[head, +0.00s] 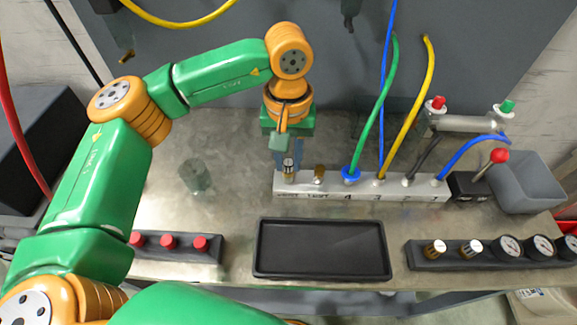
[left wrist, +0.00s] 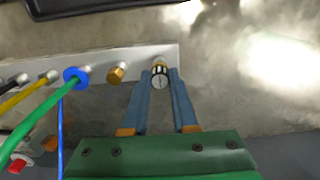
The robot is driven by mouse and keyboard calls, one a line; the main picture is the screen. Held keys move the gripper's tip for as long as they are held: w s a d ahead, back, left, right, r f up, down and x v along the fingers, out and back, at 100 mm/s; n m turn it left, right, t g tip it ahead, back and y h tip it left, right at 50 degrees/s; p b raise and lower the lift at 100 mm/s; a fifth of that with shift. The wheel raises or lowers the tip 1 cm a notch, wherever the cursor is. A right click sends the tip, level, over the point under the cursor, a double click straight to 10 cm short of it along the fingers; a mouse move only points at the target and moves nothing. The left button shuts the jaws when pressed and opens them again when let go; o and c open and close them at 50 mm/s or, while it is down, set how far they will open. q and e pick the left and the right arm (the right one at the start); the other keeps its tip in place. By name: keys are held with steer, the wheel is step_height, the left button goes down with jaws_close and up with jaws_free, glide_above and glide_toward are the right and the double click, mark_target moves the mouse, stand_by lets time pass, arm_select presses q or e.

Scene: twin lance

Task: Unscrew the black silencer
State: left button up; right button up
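A small fitting with a gold body, a dark band and a pale top, which I take for the black silencer (head: 289,168), stands upright at the left end of the grey port block (head: 330,190). It also shows in the left wrist view (left wrist: 160,72). My left gripper (head: 288,160) points down over it. A brass fitting (head: 319,173) sits in the neighbouring port, outside the fingers. My right gripper is out of view.
Green (head: 381,110), yellow (head: 414,90) and blue hoses rise from the block, right of my gripper. A black tray (head: 322,270) lies in front. A dark rack (head: 490,254) holds gauges and fittings, and a strip (head: 180,258) holds red caps. The bench around the faint round object (head: 195,176) is clear.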

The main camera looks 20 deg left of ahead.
arm_select(q)
jaws_close()
steer(key=o, duration=0.7)
jaws_free()
steer(key=shift+c, duration=0.2)
